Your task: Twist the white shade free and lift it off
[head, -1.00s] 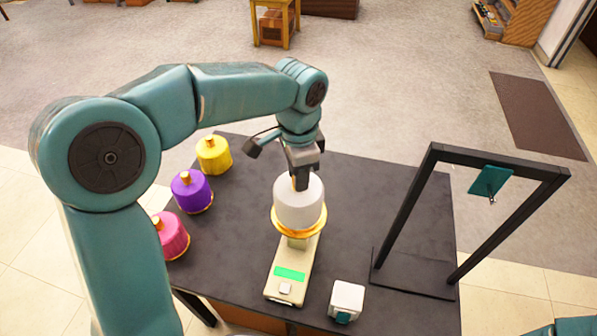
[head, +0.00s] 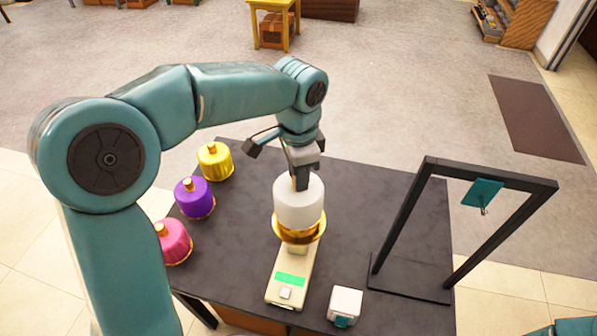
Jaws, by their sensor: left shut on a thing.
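The white shade (head: 299,203) stands upright at the middle of the dark table. A gold rim (head: 299,234) shows below its white part, above a cream stand (head: 290,272) with a green display. My left gripper (head: 301,181) points down from above and is shut at the top of the shade. The fingers hide most of the shade's top knob. Whether the gold rim still touches the stand's socket is hard to tell. My right gripper is out of view.
Yellow (head: 215,163), purple (head: 194,199) and pink (head: 174,243) shades stand along the table's left side. A small white cube (head: 346,303) sits at the front. A black frame (head: 487,170) with a hanging teal plate (head: 482,192) stands at the right. The table's back right is clear.

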